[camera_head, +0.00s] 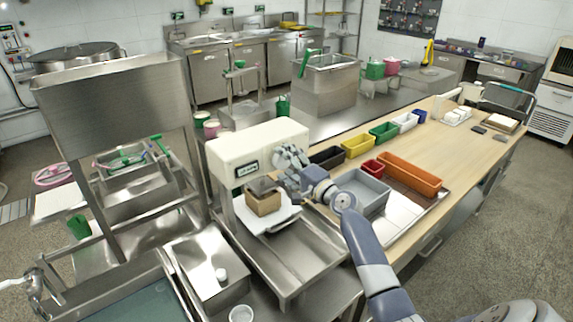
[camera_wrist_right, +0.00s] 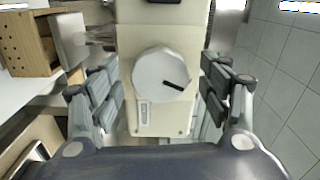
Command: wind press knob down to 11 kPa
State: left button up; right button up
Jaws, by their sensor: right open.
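The press is a cream machine (camera_head: 258,144) with a small dark display (camera_head: 247,168) on its front; its digits are too small to read. In the right wrist view a round light-grey knob (camera_wrist_right: 162,84) with a black pointer mark faces me on the cream housing (camera_wrist_right: 158,123). The mark points to the lower right. My right gripper (camera_head: 290,163) is at the right end of the press in the head view. In the wrist view its open fingers (camera_wrist_right: 161,90) stand on both sides of the knob, apart from it. My left gripper is not in view.
A brown wooden block (camera_head: 263,203) with holes sits on the press's white plate (camera_head: 268,220). Coloured bins, such as the orange one (camera_head: 409,175) and the grey tray (camera_head: 362,190), stand on the wooden bench to the right. A steel box (camera_head: 208,272) is in front.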

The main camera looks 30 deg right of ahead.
jog(key=shift+s, duration=0.15)
jog(key=s, duration=1.1)
jog(key=shift+s+d, duration=0.35)
jog(key=shift+d, duration=0.1)
